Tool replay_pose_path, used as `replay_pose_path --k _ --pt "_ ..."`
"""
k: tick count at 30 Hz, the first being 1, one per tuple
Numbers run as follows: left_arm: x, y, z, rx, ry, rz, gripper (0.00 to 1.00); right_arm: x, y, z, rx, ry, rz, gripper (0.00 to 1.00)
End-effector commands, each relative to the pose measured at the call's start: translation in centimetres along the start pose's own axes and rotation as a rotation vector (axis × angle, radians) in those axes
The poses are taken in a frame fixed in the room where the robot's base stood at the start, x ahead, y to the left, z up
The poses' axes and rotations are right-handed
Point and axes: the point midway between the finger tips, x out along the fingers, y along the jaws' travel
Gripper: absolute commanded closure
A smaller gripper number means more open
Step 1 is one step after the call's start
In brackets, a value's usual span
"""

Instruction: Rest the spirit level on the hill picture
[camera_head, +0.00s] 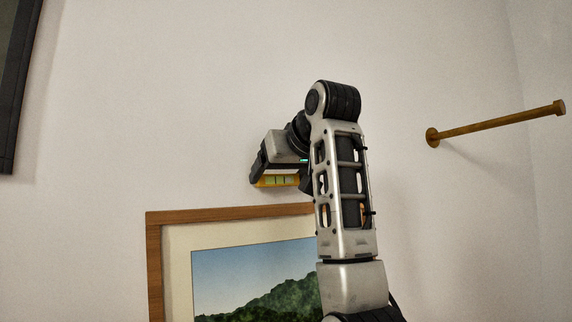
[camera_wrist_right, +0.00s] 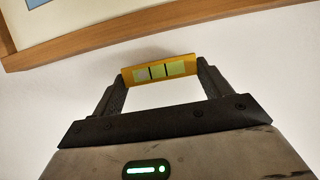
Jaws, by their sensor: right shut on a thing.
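The spirit level (camera_head: 277,181) is a short yellow bar with green vials. My right gripper (camera_head: 278,180) is shut on it and holds it just above the top edge of the hill picture (camera_head: 230,216), with a gap of wall between them. In the right wrist view the level (camera_wrist_right: 160,70) sits between the two fingertips (camera_wrist_right: 160,72) of my right gripper. The picture's wooden frame (camera_wrist_right: 110,38) crosses the top of that view, apart from the level. My right arm hides the picture's right part in the head view. My left gripper is not in view.
A wooden peg (camera_head: 495,124) sticks out of the wall at the right. A dark frame (camera_head: 16,85) hangs at the upper left. The wall between the dark frame and my right gripper is bare.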

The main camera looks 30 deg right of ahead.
Motion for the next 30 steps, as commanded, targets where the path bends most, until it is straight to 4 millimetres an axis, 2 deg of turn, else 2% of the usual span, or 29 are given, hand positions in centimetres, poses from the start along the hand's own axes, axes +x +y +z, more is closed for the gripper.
replay_pose_path --k 4,9,13,18,30 --pt "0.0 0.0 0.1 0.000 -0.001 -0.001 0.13 1.2 -0.1 0.2 0.000 0.000 0.000 0.49" --pt "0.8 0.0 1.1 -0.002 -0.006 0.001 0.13 1.7 -0.1 1.7 0.000 0.001 0.000 0.49" --pt "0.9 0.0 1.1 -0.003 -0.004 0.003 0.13 1.9 -0.2 2.2 0.000 0.001 0.000 0.49" --pt "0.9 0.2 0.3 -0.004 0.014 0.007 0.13 2.0 -0.2 2.5 0.000 0.002 0.000 0.49" --pt "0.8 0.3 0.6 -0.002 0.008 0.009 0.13 1.9 -0.2 2.5 0.000 0.002 0.000 0.49"
